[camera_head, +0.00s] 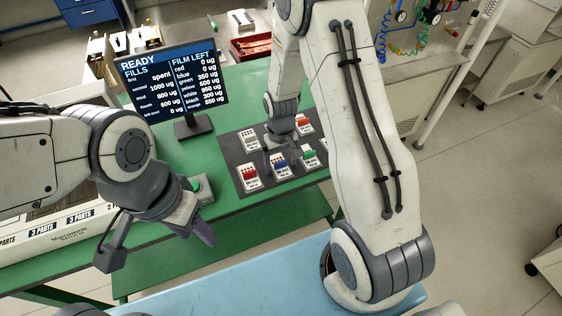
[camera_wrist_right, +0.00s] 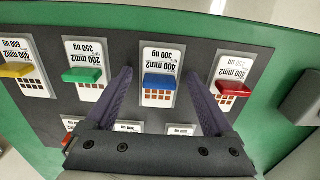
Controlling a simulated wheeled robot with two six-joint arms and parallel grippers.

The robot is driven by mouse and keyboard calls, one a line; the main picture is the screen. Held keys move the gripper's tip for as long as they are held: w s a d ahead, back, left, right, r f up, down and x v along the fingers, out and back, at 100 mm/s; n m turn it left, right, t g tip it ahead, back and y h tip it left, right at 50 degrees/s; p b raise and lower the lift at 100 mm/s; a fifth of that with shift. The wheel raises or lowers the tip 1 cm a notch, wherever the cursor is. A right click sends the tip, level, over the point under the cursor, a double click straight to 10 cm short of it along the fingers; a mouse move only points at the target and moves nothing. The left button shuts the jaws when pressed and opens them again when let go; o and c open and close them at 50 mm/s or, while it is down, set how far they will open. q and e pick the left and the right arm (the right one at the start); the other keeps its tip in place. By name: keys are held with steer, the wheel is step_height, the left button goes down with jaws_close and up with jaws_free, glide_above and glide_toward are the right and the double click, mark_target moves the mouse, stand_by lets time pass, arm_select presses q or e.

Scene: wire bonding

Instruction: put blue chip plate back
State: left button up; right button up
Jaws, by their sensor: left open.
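The blue chip plate (camera_wrist_right: 160,84) is a white card with a blue grip bar, lying on the dark mat (camera_wrist_right: 120,25); it also shows in the head view (camera_head: 281,163). My right gripper (camera_wrist_right: 160,75) is open, with one finger to each side of the blue plate in the right wrist view; nothing is clamped. I cannot tell how high the fingertips are above the mat. My left gripper (camera_head: 206,235) is open and hangs in front of the green table.
A monitor (camera_head: 173,80) reading READY and a green button (camera_head: 196,184) are left of the mat. A red tray (camera_head: 250,47) is at the back.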

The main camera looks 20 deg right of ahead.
mark_target(279, 170)
steer(key=shift+r, duration=0.1)
step_height(279, 170, up, 12)
steer(key=r+b, duration=0.1)
steer(key=s+a+r+n, duration=0.3)
steer(key=s+a+r, duration=0.2)
steer(key=s+a, duration=0.45)
steer(key=s+a+r+n+y, duration=0.1)
steer(key=s+a+n, duration=0.3)
steer(key=s, duration=0.9)
steer(key=shift+a+r, duration=0.3)
steer(key=shift+r, duration=0.15)
